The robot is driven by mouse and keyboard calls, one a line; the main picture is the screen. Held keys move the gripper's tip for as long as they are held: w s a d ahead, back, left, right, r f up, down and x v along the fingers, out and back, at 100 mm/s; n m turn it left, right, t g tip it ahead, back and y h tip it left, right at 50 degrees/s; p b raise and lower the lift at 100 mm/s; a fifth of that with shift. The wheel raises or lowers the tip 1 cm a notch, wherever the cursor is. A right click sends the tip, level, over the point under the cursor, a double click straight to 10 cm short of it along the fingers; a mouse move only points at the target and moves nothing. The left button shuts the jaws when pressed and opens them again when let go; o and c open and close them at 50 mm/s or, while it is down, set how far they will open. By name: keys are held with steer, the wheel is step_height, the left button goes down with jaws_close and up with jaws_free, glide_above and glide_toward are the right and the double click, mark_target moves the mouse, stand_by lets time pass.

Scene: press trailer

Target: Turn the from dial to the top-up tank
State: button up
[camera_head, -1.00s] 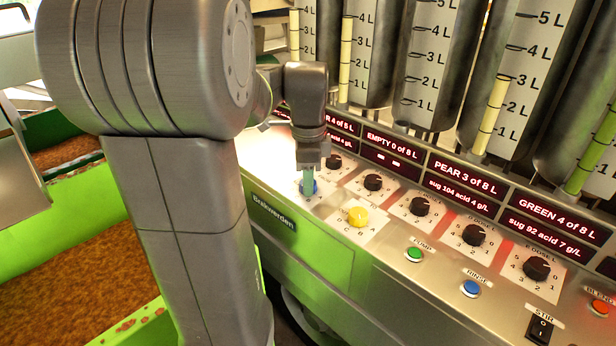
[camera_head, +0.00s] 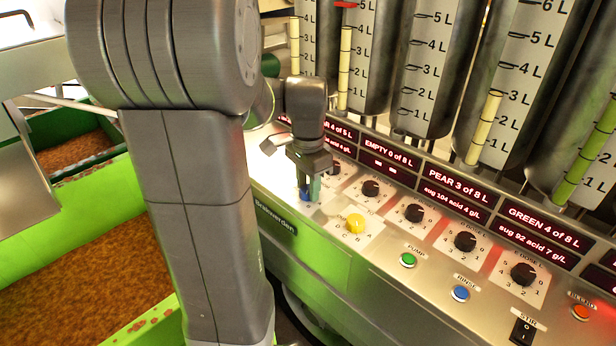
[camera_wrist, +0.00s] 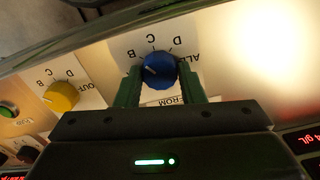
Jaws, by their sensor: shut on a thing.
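The from dial (camera_wrist: 160,70) is a blue knob on a white plate, with letters B, C, D and ALL around it. Its pale mark points toward the left in the wrist view; I cannot tell exactly which letter it meets. My gripper (camera_wrist: 160,78) is shut on the knob, one green finger on each side. In the head view my gripper (camera_head: 310,184) reaches down to the panel and mostly covers the blue dial (camera_head: 305,195). Tall tanks (camera_head: 425,75) with litre scales stand behind; I cannot tell which is the top-up tank.
A yellow dial (camera_head: 355,223) sits close to the right of the blue one. Several black dose dials (camera_head: 414,213), a green button (camera_head: 408,260) and a blue button (camera_head: 460,293) spread rightward. Red displays (camera_head: 457,188) line the panel's back. Green bins of brown pulp lie left.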

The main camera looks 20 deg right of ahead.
mark_target(308, 189)
steer(key=n+p, duration=0.2)
steer(key=n, duration=0.3)
steer(key=shift+r+n, duration=0.15)
steer(key=shift+n, duration=0.15)
steer(key=n+p, duration=0.2)
steer(key=n, duration=0.3)
steer(key=shift+n, duration=0.3)
steer(key=o, duration=1)
step_height(308, 189, up, 14)
steer(key=p, duration=0.1)
steer(key=shift+f+p, duration=0.2)
steer(key=shift+p, duration=0.1)
steer(key=shift+f, duration=0.1)
